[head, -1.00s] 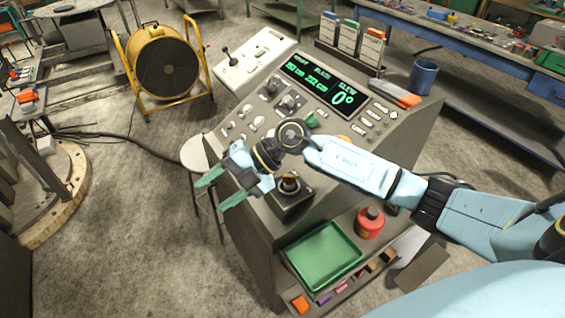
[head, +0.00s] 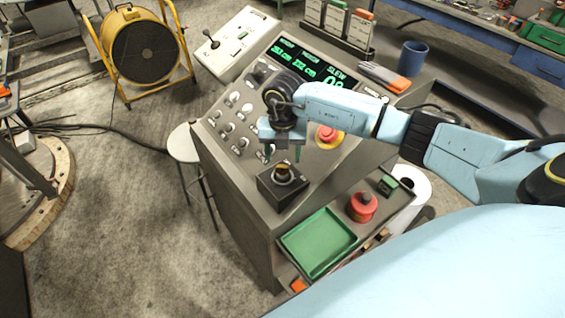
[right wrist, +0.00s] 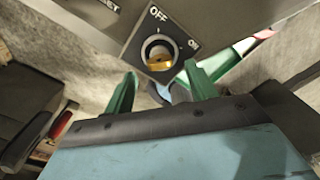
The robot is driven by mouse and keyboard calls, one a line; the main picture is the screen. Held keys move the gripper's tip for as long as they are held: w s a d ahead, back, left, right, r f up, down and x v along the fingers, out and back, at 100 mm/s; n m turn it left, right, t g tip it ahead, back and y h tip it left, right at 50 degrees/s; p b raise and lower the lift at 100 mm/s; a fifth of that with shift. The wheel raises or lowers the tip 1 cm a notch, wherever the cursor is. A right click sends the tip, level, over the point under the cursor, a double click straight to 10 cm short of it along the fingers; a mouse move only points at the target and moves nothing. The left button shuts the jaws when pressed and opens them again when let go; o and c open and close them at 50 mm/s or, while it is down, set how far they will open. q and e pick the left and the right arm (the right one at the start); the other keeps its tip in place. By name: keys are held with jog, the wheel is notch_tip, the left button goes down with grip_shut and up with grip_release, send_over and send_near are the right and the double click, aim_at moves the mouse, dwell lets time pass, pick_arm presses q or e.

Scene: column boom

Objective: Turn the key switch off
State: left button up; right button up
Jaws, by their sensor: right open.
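The key switch is a dark square box (head: 285,190) with a yellow-brown key (head: 283,172) on top, at the console's near edge. In the right wrist view its plate (right wrist: 135,42) reads OFF at the top and ON at the right. The key (right wrist: 160,62) shows in the round collar, but I cannot tell which mark it points to. My right gripper (head: 283,153) hangs just above and behind the key in the head view. Its green fingers (right wrist: 160,78) are open and empty, one to each side below the key in the wrist view. My left gripper is out of view.
A red emergency button (head: 328,133) sits right of the gripper. Several knobs (head: 228,127) lie to the left. A green tray (head: 318,247) and a red container (head: 362,206) stand on the lower shelf. A blue mug (head: 412,58) is at the back.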

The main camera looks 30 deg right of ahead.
aim_at(283, 166)
notch_tip(283, 166, down, 5)
jog(key=shift+f, duration=0.1)
dwell(0.3)
jog(key=c, duration=1)
